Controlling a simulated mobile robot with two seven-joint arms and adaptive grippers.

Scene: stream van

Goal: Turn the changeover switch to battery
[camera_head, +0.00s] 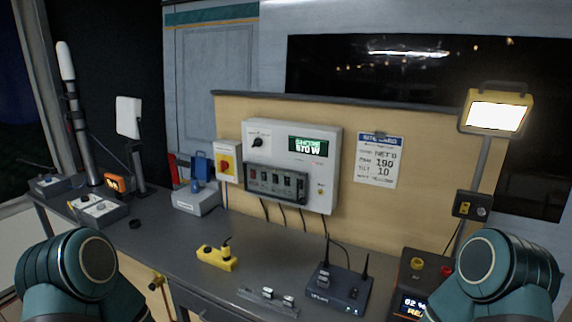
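A white power panel (317,165) is fixed to the beige board behind the bench. It carries a black rotary knob (258,142) at its upper left, a green lit display (307,144) reading about 670 W, and a dark row of breakers (276,183) below. The knob looks like the changeover switch, but its labels and exact setting are too small to read. A red and yellow rotary switch (226,165) sits in a smaller box just left of the panel. Only teal links of my two arms show at the bottom corners. Neither gripper is in view, and nothing touches the panel.
On the grey bench (180,240) stand a yellow block (216,257), a router (338,290) with two antennas, and a grey box with a blue plug (196,198). A lit lamp (496,110) rises at right.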

